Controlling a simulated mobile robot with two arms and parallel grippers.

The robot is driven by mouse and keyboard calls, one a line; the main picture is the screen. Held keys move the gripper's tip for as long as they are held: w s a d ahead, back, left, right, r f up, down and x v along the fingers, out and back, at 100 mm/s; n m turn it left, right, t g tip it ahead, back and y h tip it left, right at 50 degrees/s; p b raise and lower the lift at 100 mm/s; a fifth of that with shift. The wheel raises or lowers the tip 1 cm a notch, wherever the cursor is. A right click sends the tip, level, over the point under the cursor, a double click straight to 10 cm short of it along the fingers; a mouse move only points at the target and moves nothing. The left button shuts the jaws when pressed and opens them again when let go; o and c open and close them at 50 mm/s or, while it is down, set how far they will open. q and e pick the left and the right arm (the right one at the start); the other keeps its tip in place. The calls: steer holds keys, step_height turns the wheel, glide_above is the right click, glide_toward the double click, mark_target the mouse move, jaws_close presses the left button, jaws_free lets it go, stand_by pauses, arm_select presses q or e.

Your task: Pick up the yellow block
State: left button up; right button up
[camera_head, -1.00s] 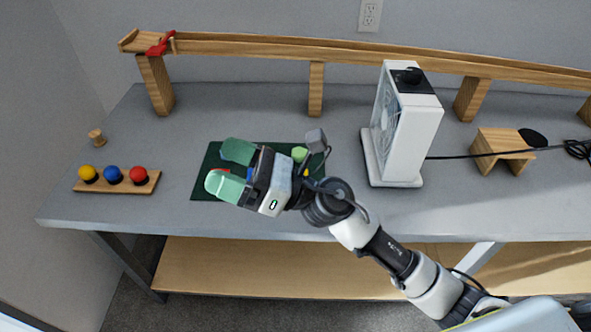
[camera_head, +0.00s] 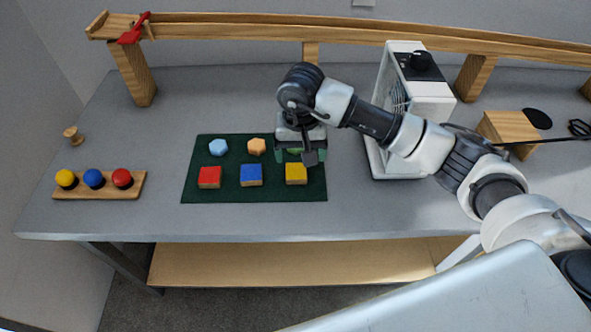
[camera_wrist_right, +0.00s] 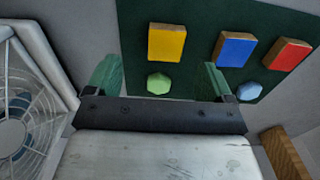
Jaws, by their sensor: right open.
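The yellow block (camera_head: 296,173) lies on the dark green mat (camera_head: 230,194), at the right end of the front row of square blocks. It also shows in the right wrist view (camera_wrist_right: 167,43). My right gripper (camera_head: 301,156) is open and points down above the mat's right part, just behind the yellow block in the head view. In the wrist view its green fingertips (camera_wrist_right: 160,75) are spread apart, with a green hexagonal piece (camera_wrist_right: 159,83) seen between them and the yellow block beyond. The gripper partly hides the green piece in the head view. My left gripper is not in view.
A blue block (camera_head: 251,175) and a red block (camera_head: 209,177) lie left of the yellow one. Light blue (camera_head: 218,147) and orange (camera_head: 256,146) hexagonal pieces lie behind them. A white fan (camera_head: 418,98) stands to the right. A ball rack (camera_head: 135,186) sits left.

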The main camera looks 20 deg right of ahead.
mark_target(296, 175)
steer(key=f, duration=0.2)
steer(key=f+p, duration=0.1)
steer(key=f, duration=0.4)
steer(key=shift+w+a+f, duration=0.1)
steer(key=shift+a, duration=0.3)
steer(key=c, duration=1)
